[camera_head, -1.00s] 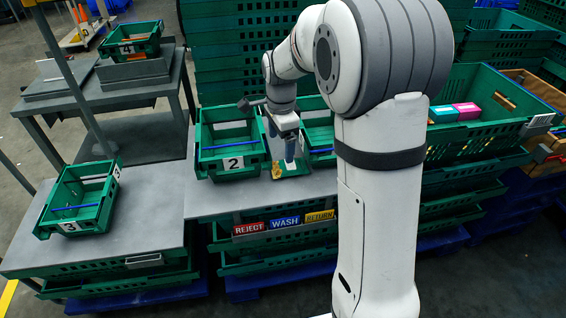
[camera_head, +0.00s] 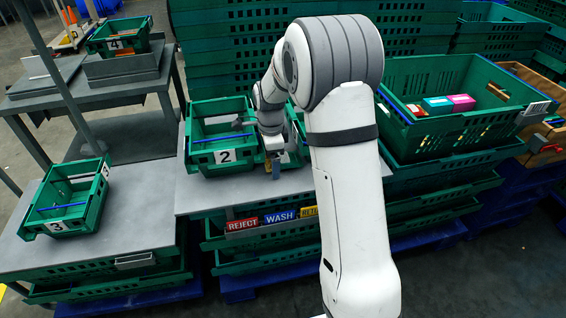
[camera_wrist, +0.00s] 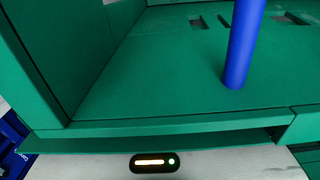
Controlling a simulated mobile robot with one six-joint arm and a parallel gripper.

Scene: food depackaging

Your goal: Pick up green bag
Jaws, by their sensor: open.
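I cannot make out a green bag in either view. My gripper (camera_head: 275,168) points down in the head view, in front of crate 2 and a crate partly hidden behind my arm. Its fingers are small and dark there, and I see nothing held in it. In the wrist view no fingers show. That view looks closely into a green crate (camera_wrist: 150,85) with a blue bar (camera_wrist: 243,45) across it. The visible part of its floor is bare.
Crate 2 (camera_head: 226,168) stands left of my gripper, crate 3 (camera_head: 60,227) farther left, crate 4 (camera_head: 117,47) on the rear table. A large crate (camera_head: 440,140) holds teal and pink boxes at right. REJECT (camera_head: 242,225) and WASH (camera_head: 279,217) signs hang below the table edge.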

